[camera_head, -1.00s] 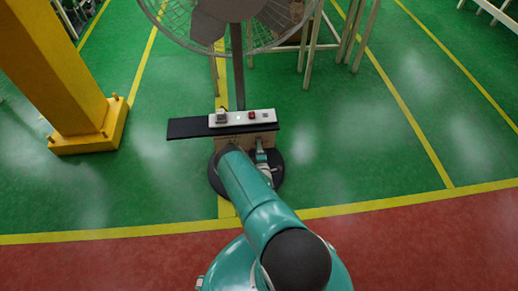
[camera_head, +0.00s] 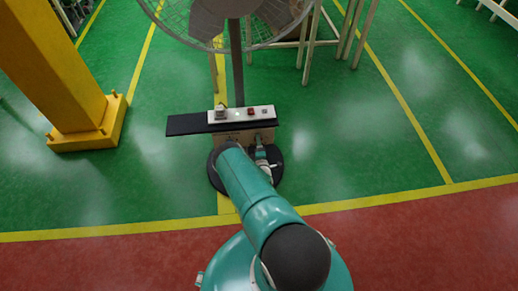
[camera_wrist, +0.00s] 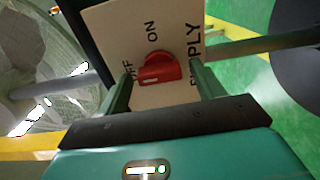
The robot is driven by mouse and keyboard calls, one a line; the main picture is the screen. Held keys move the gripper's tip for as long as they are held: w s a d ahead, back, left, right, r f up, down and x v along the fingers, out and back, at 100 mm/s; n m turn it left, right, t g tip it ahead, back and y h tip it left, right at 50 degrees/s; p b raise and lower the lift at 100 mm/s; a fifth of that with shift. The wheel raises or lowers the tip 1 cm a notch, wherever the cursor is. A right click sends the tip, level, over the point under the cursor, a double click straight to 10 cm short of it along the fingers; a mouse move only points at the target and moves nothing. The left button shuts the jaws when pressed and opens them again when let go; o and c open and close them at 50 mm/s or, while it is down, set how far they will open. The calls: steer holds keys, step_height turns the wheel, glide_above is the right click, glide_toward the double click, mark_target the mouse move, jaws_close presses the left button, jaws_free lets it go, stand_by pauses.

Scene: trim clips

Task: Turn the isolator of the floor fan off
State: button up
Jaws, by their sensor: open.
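The isolator's red rotary knob (camera_wrist: 158,69) sits on a pale plate (camera_wrist: 116,28) lettered ON, OFF and SUPPLY in the wrist view. Its lettering appears turned sideways. My gripper (camera_wrist: 164,80) is open, with one finger on each side of the knob; I cannot tell whether either finger touches it. The left finger partly covers the OFF lettering. I cannot tell for certain which word the knob points at. In the head view the floor fan (camera_head: 238,66) stands ahead, and my gripper (camera_head: 262,152) is low in front of its pole, where the knob is hidden.
A dark shelf (camera_head: 188,125) on the fan pole carries a white strip (camera_head: 236,114) with small controls, just above my gripper. The fan's round base (camera_head: 215,178) is below. A yellow column (camera_head: 60,75) stands at left. Green floor at right is clear.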

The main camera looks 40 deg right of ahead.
steer(key=v, duration=1.3)
steer(key=shift+s+a, duration=0.3)
